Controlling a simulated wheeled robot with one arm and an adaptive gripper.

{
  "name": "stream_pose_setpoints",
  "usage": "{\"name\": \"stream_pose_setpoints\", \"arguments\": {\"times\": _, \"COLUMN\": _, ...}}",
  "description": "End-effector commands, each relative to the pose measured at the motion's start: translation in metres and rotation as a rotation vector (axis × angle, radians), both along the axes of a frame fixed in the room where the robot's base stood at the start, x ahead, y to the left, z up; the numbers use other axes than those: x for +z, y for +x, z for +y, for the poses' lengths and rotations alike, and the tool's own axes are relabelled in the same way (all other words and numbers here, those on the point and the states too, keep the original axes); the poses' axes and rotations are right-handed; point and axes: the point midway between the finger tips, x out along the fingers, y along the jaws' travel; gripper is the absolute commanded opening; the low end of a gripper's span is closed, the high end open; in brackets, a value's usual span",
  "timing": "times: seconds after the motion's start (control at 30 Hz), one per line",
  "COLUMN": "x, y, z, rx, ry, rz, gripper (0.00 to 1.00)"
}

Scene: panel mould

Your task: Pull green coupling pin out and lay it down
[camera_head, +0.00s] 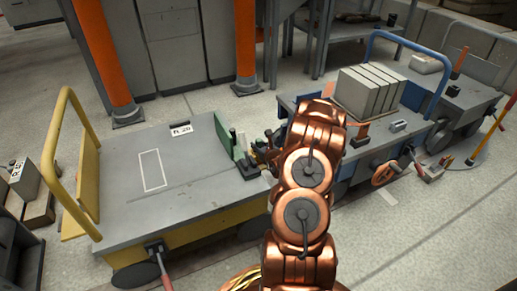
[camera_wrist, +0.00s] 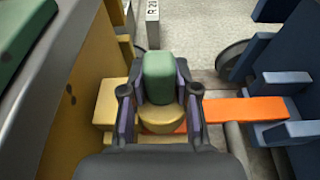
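The green coupling pin (camera_wrist: 159,77) shows in the wrist view, its green head above a rounded yellow part (camera_wrist: 162,117). It stands at an orange coupling bar (camera_wrist: 246,111) between the yellow cart (camera_wrist: 77,68) and the blue cart (camera_wrist: 283,62). My gripper (camera_wrist: 159,85) has one finger on each side of the green head, with the fingertips very close to it. I cannot tell whether the pads touch it. In the head view my copper arm hides the pin and most of the gap between the carts.
The yellow cart's grey deck (camera_head: 197,205) is largely bare, with a marked rectangle and a label. Green parts (camera_head: 224,134) stand at its right edge. The blue cart carries pale blocks (camera_head: 371,92). Orange posts (camera_head: 103,50) stand behind.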

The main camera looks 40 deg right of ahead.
Motion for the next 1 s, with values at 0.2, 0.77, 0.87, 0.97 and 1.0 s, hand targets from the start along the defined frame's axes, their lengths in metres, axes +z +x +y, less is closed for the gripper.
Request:
{"name": "stream_pose_setpoints", "arguments": {"times": 0.2, "x": 0.000, "y": 0.000, "z": 0.000, "rx": 0.000, "ry": 0.000, "rz": 0.000, "gripper": 0.04}}
{"name": "stream_pose_setpoints", "arguments": {"times": 0.77, "x": 0.008, "y": 0.000, "z": 0.000, "rx": -0.001, "ry": 0.000, "rz": 0.000, "gripper": 0.00}}
{"name": "stream_pose_setpoints", "arguments": {"times": 0.87, "x": 0.012, "y": 0.000, "z": 0.000, "rx": -0.001, "ry": 0.000, "rz": 0.000, "gripper": 0.00}}
{"name": "stream_pose_setpoints", "arguments": {"times": 0.97, "x": 0.016, "y": 0.000, "z": 0.000, "rx": 0.000, "ry": 0.000, "rz": -0.001, "gripper": 0.00}}
{"name": "stream_pose_setpoints", "arguments": {"times": 1.0, "x": 0.018, "y": 0.000, "z": 0.000, "rx": 0.000, "ry": -0.001, "rz": -0.001, "gripper": 0.00}}
